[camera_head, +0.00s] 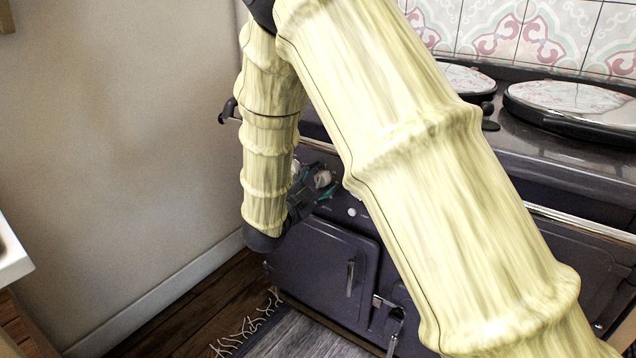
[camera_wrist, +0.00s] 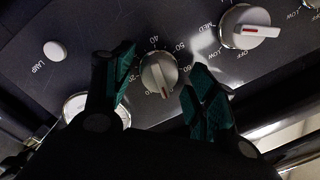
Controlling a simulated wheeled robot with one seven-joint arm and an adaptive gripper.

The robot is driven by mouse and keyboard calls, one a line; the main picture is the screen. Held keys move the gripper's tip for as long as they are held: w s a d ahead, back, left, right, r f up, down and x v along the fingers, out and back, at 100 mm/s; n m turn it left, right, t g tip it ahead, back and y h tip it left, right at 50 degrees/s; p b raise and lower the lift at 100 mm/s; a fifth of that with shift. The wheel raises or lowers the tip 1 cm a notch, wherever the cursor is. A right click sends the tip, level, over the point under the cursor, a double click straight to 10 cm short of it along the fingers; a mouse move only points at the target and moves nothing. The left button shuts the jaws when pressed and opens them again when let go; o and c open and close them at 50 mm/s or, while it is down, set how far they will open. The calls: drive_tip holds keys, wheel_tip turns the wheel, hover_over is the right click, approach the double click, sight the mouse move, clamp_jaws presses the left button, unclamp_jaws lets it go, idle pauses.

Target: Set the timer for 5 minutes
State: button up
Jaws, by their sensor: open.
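The timer knob (camera_wrist: 159,73) is a round grey dial with a red mark on its lower part, ringed by numbers such as 20, 40, 50 and 60. It sits on the dark front panel of the stove. In the wrist view my gripper (camera_wrist: 163,80) is open, with one teal-padded finger on each side of the knob. I cannot tell whether either finger touches it. In the head view my gripper (camera_head: 318,188) is at the stove front, partly hidden by my arm, and the timer knob cannot be made out.
A MED/LOW knob (camera_wrist: 248,28) with a red line is close on the right. A white LAMP button (camera_wrist: 54,51) is on the left. A chrome round part (camera_wrist: 90,105) is partly behind the left finger. The stove (camera_head: 322,265) has a rail along its front; a wall (camera_head: 120,150) stands left.

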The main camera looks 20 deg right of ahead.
drive_tip(key=shift+d, duration=0.15)
drive_tip(key=shift+c, duration=0.6)
drive_tip(key=c, duration=0.9)
drive_tip(key=shift+s+f+m+b, duration=0.15)
drive_tip(key=shift+m+b, duration=0.25)
drive_tip(key=shift+m, duration=1.1)
drive_tip(key=o, duration=1)
